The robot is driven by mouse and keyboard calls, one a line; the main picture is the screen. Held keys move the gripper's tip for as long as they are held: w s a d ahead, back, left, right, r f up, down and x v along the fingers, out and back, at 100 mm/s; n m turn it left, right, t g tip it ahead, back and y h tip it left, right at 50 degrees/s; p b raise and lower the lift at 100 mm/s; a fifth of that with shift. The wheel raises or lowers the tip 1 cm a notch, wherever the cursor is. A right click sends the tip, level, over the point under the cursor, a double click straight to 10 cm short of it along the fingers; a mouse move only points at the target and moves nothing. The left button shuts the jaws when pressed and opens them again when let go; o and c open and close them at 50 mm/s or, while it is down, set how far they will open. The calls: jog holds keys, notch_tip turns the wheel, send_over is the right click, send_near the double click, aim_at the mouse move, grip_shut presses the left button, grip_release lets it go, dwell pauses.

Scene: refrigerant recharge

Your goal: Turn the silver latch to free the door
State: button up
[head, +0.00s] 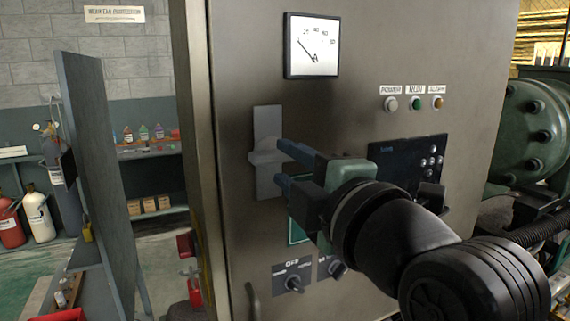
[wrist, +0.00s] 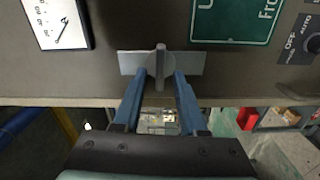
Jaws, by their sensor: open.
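The silver latch (head: 264,157) is on the grey cabinet door, left of the panel's middle. It has a flat upright plate (head: 268,122) and a raised handle lying crosswise to it. In the wrist view the latch handle (wrist: 160,66) stands between the tips of my blue fingers. My gripper (head: 281,164) is open in front of the latch, one finger above the handle and one below. It also shows in the wrist view (wrist: 162,78). I cannot tell whether the fingers touch the handle. The door (head: 355,105) looks shut.
A gauge (head: 313,46) is above the latch. Indicator lights (head: 416,103) and a dark keypad panel (head: 408,163) are to the right, rotary switches (head: 293,283) below. A door handle (head: 252,300) sits low at left. A grey upright panel (head: 100,165) stands to the left, with floor between.

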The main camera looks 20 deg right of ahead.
jog(key=s, duration=0.7)
jog(key=shift+s+b, duration=0.3)
jog(key=shift+d, duration=0.1)
